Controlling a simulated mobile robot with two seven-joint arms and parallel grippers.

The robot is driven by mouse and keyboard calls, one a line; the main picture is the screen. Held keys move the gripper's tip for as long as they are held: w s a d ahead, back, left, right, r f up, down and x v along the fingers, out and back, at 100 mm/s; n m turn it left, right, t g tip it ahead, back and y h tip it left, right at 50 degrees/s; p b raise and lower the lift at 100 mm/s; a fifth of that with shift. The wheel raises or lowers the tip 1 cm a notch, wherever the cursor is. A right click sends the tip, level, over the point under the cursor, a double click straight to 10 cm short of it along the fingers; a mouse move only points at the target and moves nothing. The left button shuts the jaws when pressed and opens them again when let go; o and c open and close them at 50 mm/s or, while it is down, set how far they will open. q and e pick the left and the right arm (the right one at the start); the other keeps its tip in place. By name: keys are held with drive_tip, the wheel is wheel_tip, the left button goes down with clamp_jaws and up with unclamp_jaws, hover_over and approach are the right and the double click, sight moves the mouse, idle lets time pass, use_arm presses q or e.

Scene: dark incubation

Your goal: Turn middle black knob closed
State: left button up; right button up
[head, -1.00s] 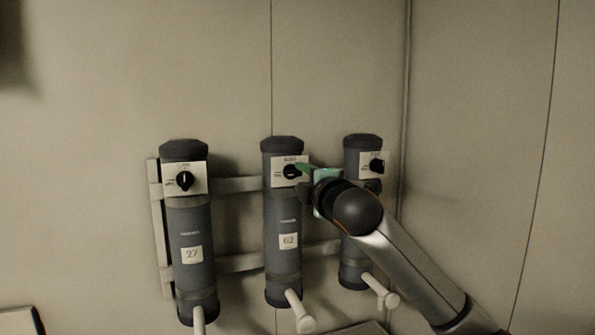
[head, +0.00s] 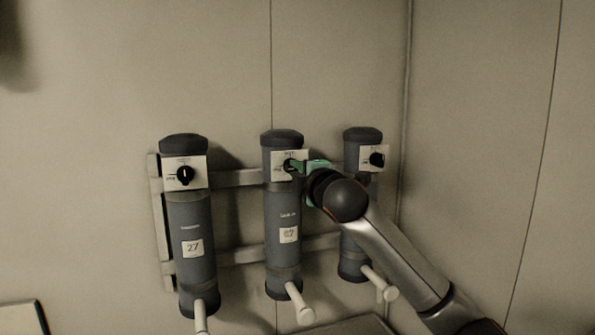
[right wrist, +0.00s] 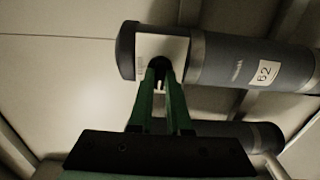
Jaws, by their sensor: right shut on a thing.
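The middle black knob (head: 289,166) sits on a white plate (head: 281,156) near the top of the middle grey cylinder (head: 283,210), which is labelled 62. In the right wrist view the knob (right wrist: 160,64) is partly hidden between the green fingertips. My right gripper (head: 299,167) comes in from the right of the knob, with its fingers shut on it; it also shows in the right wrist view (right wrist: 160,76). The knob's exact angle is hard to tell behind the fingers. My left gripper is not in view.
A left cylinder (head: 190,220) labelled 27 and a right cylinder (head: 354,250) each carry a black knob. White handles (head: 299,303) stick out below. Pale rails (head: 237,178) hold the cylinders to the wall. The wall corner is close on the right.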

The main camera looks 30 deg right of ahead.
clamp_jaws()
drive_tip(key=shift+m, duration=9)
drive_tip(key=o, duration=0.7)
unclamp_jaws()
